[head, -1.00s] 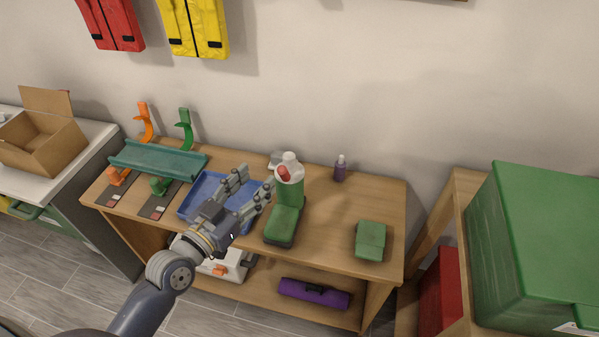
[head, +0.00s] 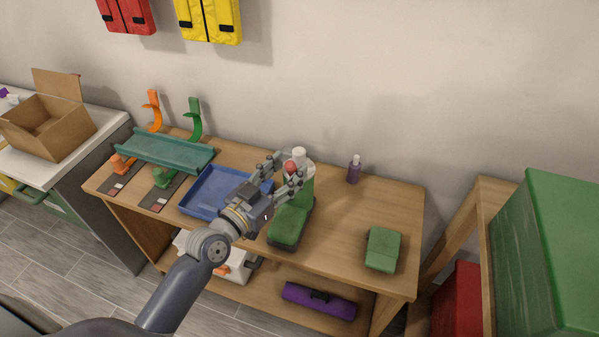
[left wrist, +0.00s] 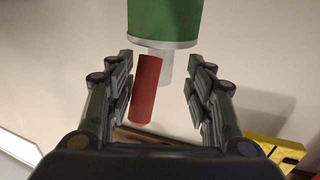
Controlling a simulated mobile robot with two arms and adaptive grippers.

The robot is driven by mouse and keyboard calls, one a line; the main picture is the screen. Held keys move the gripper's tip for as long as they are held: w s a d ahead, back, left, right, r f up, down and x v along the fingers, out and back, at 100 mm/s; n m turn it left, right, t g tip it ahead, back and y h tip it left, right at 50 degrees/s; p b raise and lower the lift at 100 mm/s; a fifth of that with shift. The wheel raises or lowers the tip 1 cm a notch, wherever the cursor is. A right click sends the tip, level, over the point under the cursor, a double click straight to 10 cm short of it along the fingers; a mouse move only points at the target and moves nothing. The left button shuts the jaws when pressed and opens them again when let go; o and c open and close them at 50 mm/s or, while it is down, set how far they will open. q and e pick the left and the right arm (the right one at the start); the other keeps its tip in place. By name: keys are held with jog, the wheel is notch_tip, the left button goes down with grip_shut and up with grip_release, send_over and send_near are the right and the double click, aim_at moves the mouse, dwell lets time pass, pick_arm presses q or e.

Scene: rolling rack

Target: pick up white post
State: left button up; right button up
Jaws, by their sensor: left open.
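The white post (head: 299,154) stands upright at the top of a green stand (head: 288,226) on the wooden table. In the left wrist view it is a short pale cylinder (left wrist: 160,66) coming out of a green body (left wrist: 166,18) with a grey rim. A red piece (left wrist: 146,88) sits in front of it and partly hides it; it also shows in the head view. My left gripper (head: 289,169) is open, its fingers on both sides of the red piece and post. In the left wrist view gaps show on both sides. My right gripper is out of view.
A blue tray (head: 205,197) lies just left of the stand. A teal trough (head: 165,151) and orange and green hooks are at the left. The wall is behind.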

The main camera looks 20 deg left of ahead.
aim_at(300, 158)
pick_arm(q)
jog(key=x, duration=0.5)
jog(key=shift+w+d, duration=0.15)
jog(key=shift+w, duration=0.15)
grip_shut()
